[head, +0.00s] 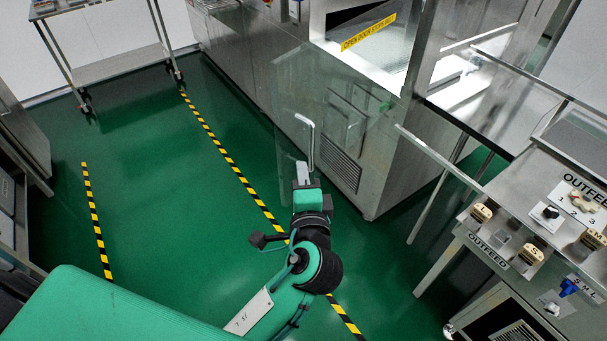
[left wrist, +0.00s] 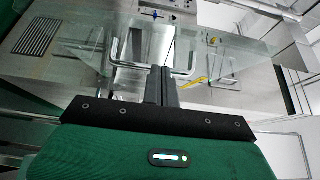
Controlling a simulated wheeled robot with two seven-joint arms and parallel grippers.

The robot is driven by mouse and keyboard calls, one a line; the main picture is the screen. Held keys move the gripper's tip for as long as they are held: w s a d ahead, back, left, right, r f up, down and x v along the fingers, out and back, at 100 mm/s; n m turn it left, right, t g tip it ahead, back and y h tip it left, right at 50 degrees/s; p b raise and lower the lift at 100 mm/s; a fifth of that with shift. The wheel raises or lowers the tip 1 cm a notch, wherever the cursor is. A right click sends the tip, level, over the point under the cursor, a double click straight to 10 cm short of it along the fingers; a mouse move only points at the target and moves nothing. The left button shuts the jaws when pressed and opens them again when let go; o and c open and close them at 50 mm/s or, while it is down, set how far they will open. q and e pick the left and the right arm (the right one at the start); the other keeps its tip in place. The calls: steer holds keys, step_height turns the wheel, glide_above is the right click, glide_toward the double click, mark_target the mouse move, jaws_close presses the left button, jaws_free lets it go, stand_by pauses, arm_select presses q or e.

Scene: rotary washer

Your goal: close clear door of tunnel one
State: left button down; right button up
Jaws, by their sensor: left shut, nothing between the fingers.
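The clear door (head: 350,85) is a see-through panel standing swung out from the steel machine in the head view. It carries a pale bar handle (head: 309,140). The machine's opening (head: 365,50) behind it is uncovered, with a yellow label (head: 369,32) across it. My left gripper (head: 302,168) is at the door's near face, just below and left of the handle. In the left wrist view its fingers (left wrist: 161,72) are together and empty, and the handle (left wrist: 115,55) lies just beyond them. I cannot tell whether they touch the door. My right gripper is not in view.
An outfeed control panel (head: 545,220) with knobs and switches stands at the right, beside metal rails (head: 440,160). A steel trolley (head: 105,70) stands at the back left. The green floor (head: 150,150) with striped tape is clear left of the door.

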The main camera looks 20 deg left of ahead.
mark_target(298, 138)
arm_select(q)
steer(key=p+x, duration=0.2)
steer(key=x, duration=0.4)
steer(key=shift+r, duration=0.15)
steer(key=shift+w+a+f, duration=0.2)
steer(key=shift+w+a, duration=0.05)
steer(key=shift+w, duration=0.3)
